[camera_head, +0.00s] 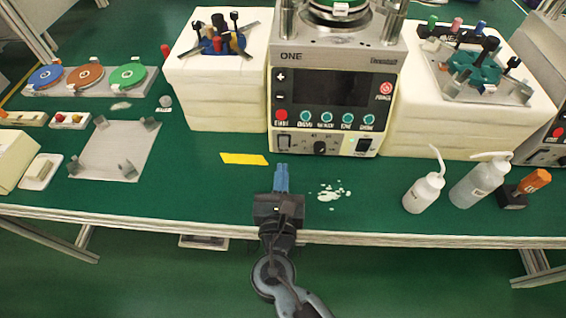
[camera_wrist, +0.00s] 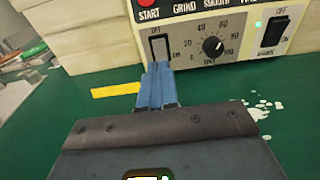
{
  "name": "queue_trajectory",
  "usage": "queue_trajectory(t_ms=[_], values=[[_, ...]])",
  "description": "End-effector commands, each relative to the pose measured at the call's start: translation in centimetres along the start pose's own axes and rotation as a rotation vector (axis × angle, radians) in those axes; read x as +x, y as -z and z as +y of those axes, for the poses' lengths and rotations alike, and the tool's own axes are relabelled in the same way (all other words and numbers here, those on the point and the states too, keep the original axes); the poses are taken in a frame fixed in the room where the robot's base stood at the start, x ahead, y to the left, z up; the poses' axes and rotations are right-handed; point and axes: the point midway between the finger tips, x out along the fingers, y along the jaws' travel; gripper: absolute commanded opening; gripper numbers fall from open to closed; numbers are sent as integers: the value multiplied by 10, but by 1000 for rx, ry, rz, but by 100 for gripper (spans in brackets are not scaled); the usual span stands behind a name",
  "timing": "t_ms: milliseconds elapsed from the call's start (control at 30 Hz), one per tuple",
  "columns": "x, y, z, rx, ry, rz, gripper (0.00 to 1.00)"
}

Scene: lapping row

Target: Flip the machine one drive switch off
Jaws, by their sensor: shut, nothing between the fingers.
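The lapping machine marked ONE (camera_head: 340,55) stands at the table's back middle. Its lower panel shows two switches. The left one is a pale lever in a slot (camera_head: 283,141), also in the wrist view (camera_wrist: 160,46); its small label is hard to read. The right one is a black rocker (camera_head: 363,145), also in the wrist view (camera_wrist: 275,32), marked OFF above and ON beside, with a lit green lamp near it. I cannot read which is the drive switch. My gripper (camera_head: 281,168) is shut and empty, its blue fingers (camera_wrist: 157,72) just before and below the left switch.
A black dial (camera_head: 320,148) sits between the switches. White blocks flank the machine. A yellow strip (camera_head: 244,158) lies left of my gripper and white spill marks (camera_head: 333,192) right of it. Bottles (camera_head: 424,192) stand at the right front.

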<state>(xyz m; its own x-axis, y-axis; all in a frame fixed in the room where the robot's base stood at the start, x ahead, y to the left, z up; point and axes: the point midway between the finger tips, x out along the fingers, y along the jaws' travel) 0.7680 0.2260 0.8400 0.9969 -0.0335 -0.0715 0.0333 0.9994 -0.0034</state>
Motion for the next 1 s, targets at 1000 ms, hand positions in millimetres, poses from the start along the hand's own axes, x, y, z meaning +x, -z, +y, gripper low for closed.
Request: queue_trajectory(t_ms=[1000], values=[[-68,0,0,-1,0,1,0]])
